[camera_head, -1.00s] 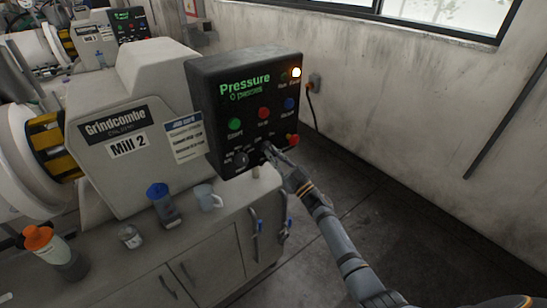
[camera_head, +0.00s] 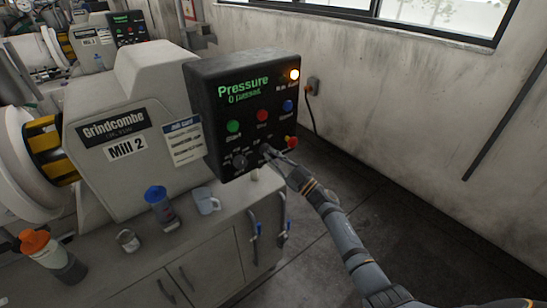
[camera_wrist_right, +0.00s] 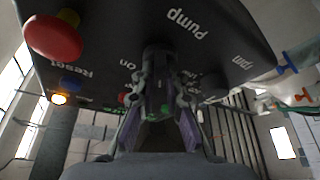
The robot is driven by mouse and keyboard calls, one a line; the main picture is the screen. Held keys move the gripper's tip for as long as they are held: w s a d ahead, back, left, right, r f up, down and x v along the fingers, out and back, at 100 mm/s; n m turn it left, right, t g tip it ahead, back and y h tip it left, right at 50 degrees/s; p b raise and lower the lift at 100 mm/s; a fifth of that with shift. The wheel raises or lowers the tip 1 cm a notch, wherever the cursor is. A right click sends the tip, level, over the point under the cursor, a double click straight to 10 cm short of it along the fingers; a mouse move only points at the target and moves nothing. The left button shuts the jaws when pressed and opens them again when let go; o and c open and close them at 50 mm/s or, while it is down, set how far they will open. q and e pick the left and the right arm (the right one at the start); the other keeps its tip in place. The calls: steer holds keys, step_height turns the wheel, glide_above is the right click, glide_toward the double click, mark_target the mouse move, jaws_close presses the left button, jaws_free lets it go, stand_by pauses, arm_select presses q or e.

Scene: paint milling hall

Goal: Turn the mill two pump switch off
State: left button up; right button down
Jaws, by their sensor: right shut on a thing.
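The Mill 2 control box (camera_head: 215,110) is a black panel with a green display reading "Pressure" and a lit amber lamp (camera_head: 294,74). My right gripper (camera_head: 268,152) reaches its lower edge from the right. In the right wrist view the gripper (camera_wrist_right: 158,90) is shut on the dark pump switch knob (camera_wrist_right: 157,60) under the "Pump" label (camera_wrist_right: 187,23). The gripper's fingers cover part of the knob, and which position it points to cannot be told. A second dark knob (camera_head: 239,161) sits to its left on the panel. My left gripper is not in view.
A red mushroom button (camera_wrist_right: 53,38) is close beside the gripper. Green (camera_head: 233,126), red (camera_head: 262,116) and blue (camera_head: 287,105) buttons sit above.

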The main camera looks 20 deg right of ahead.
steer(key=c, duration=1.4)
jaws_free()
steer(key=v, duration=1.2)
